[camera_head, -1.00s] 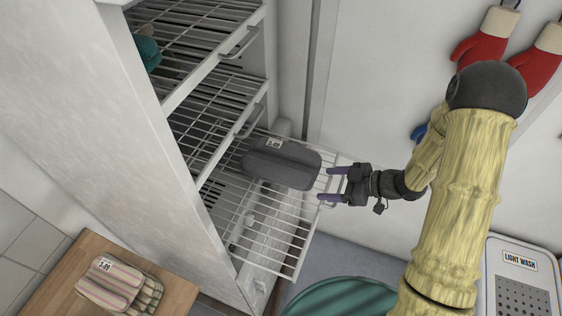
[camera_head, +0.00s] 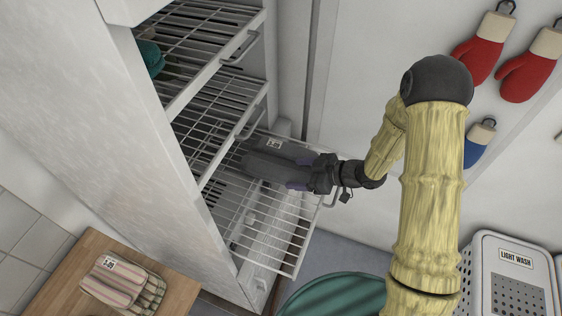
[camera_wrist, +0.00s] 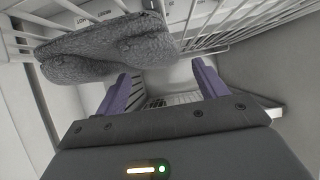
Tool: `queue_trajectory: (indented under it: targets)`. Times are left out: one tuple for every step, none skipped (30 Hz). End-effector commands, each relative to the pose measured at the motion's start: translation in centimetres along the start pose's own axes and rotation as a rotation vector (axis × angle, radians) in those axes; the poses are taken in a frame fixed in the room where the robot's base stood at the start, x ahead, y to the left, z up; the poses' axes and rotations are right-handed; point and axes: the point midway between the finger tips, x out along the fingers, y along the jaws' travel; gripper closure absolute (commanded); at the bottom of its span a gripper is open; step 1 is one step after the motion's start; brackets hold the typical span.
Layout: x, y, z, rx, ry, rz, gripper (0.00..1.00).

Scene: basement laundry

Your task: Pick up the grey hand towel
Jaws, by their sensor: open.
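The grey hand towel (camera_head: 268,163) lies folded on the lowest pulled-out wire rack (camera_head: 270,240), with a small white tag on its far side. My gripper (camera_head: 301,172) is open at the towel's right end, its purple fingers overlapping that end in the head view. In the wrist view the towel (camera_wrist: 105,47) is at upper left, near the left fingertip, and the space between the fingers (camera_wrist: 161,72) looks mostly empty. I cannot tell whether a finger touches the towel.
Two more wire racks (camera_head: 215,100) sit above in the white cabinet (camera_head: 130,120), a teal item (camera_head: 152,58) on the top one. Striped folded towels (camera_head: 120,283) lie on a wooden top. A green round thing (camera_head: 335,297) and a laundry basket (camera_head: 508,280) stand below.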

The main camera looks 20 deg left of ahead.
Motion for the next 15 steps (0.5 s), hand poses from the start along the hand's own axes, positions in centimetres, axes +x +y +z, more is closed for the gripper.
queue_trajectory:
  targets:
    - [0.3,0.0,-0.2,-0.001,0.000,-0.002,0.29]
    - [0.5,0.0,-0.4,-0.001,0.000,-0.003,0.29]
    - [0.9,-0.1,-0.6,-0.002,0.000,-0.004,0.29]
    - [1.3,-0.1,-0.8,-0.002,0.000,-0.005,0.29]
    - [1.6,-0.1,-1.1,-0.001,-0.001,-0.004,0.29]
    - [2.2,-0.1,-1.4,-0.002,-0.001,-0.005,0.29]
    - [2.7,-0.1,-1.7,-0.002,0.000,-0.005,0.29]
    - [3.2,-0.1,-1.6,0.000,-0.001,-0.004,0.29]
    - [3.9,-0.1,-1.5,0.000,-0.001,-0.006,0.29]
    - [4.3,-0.1,-1.5,0.000,-0.001,-0.005,0.29]
    - [4.7,-0.1,-1.4,0.000,-0.001,-0.004,0.29]
    - [5.1,-0.1,-1.3,0.001,-0.002,-0.005,0.29]
    - [5.3,-0.2,-1.2,0.002,-0.003,-0.005,0.29]
    - [5.5,-0.2,-1.1,0.004,-0.004,-0.005,0.29]
    - [5.7,-0.2,-1.1,0.005,-0.005,-0.004,0.29]
